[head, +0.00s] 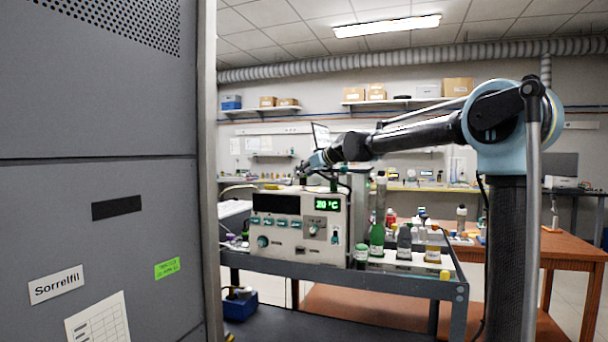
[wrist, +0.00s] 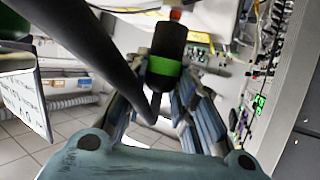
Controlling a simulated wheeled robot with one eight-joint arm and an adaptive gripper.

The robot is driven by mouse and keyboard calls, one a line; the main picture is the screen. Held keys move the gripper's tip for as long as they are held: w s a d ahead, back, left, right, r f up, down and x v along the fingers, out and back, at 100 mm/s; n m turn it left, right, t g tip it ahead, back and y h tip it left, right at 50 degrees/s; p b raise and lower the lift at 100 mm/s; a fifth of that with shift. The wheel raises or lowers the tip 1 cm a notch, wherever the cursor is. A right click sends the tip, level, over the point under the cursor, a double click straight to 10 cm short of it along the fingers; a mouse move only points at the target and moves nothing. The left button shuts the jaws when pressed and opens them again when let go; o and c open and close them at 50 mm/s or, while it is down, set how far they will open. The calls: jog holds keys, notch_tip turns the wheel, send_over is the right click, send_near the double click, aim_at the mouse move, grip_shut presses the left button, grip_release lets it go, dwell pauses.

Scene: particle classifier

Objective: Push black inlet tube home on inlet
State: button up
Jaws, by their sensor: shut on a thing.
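The particle classifier is a pale box (head: 285,236) with knobs and a green "20 °C" display, on a grey cart in the head view. My gripper (head: 303,174) is small there, just above the box's top. In the wrist view my gripper (wrist: 155,108) has blue-grey fingers either side of dark tubing. A thick black tube (wrist: 85,45) runs from the upper left down between the fingers, and I take it as the held inlet tube. A black cylinder with a green band (wrist: 168,52) stands beyond the fingertips. I cannot tell whether tube and cylinder touch. The inlet is not clearly visible.
A large grey cabinet (head: 105,230) fills the left of the head view. Bottles, including a green one (head: 377,238), crowd the cart (head: 400,278) right of the box. A wooden table (head: 565,245) stands at the right.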

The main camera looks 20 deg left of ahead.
jog(key=shift+f, duration=0.55)
jog(key=o, duration=1.1)
jog(key=shift+o, duration=0.2)
jog(key=v, duration=1.2)
jog(key=shift+d+f, duration=0.1)
jog(key=shift+f, duration=0.05)
jog(key=s+d+f+m+g+h, duration=0.1)
jog(key=s+d+f+m+h, duration=0.1)
jog(key=s+d+f, duration=0.45)
jog(key=s+d+f+m+h, duration=0.15)
jog(key=s+d+f, duration=0.25)
jog(key=d+f, duration=0.55)
jog(key=s+d+f+m+g+h, duration=0.1)
jog(key=s+d+f+h, duration=0.1)
jog(key=s+d+f, duration=0.45)
jog(key=s+d+f+m+g+h, duration=0.1)
jog(key=s+d+f+m+h, duration=0.1)
jog(key=s+d+f, duration=0.7)
jog(key=s+d+f+m+g+h, duration=0.2)
jog(key=s+d+f, duration=0.7)
jog(key=f, duration=0.5)
jog(key=shift+s+d+m+h, duration=0.3)
jog(key=shift+d+m+h, duration=0.6)
jog(key=shift+m, duration=0.35)
